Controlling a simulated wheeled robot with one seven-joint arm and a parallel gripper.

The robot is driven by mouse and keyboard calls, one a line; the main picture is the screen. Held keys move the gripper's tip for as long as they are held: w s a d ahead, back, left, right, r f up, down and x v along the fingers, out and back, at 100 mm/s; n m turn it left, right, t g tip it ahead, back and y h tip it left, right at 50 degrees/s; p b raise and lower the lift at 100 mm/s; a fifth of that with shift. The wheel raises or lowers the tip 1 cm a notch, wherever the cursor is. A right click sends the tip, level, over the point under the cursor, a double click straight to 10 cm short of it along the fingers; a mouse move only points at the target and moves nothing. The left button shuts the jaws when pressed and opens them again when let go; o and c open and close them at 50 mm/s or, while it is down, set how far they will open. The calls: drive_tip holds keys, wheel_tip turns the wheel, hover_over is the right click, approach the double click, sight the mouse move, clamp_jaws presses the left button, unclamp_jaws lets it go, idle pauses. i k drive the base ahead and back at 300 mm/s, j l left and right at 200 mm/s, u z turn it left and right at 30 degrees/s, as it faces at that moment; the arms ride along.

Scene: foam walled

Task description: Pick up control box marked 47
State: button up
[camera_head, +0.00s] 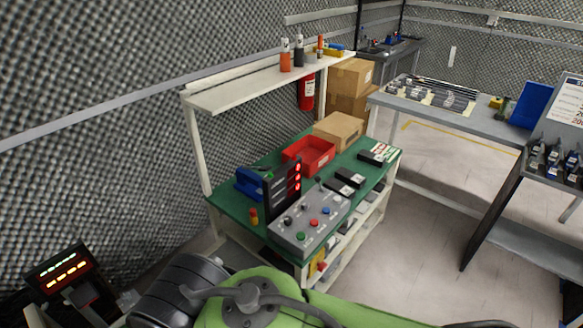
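No marking 47 is readable in this view, so I cannot tell which thing bears it. A grey control panel (309,222) with coloured buttons sits at the near end of the green-topped workbench (245,218). Several small dark boxes with pale tops lie behind it along the right side of the bench: one dark box (338,188) nearest, another box (351,178) beside it, and a box (372,158) farther back. Their labels are too small to read. My green arm crosses the bottom of the view; my gripper is not seen.
A dark display (283,190) with red lights, a blue vise (250,182), a red bin (308,154) and a cardboard box (338,131) crowd the bench. A shelf (250,88) overhangs its back. Open floor (420,235) lies to the right, before a dark stand (490,210).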

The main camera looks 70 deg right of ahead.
sight(349, 177)
drive_tip(key=z, duration=2.9)
drive_tip(key=i+l+u, duration=0.9)
drive_tip(key=l+u, duration=0.2)
drive_tip(key=i+l+u, duration=0.25)
drive_tip(key=l+u, duration=0.3)
drive_tip(key=l, duration=0.15)
drive_tip(key=l+u, duration=0.25)
drive_tip(key=l, duration=0.2)
drive_tip(key=l+u, duration=0.3)
drive_tip(key=i+l, duration=0.05)
drive_tip(key=l, duration=0.05)
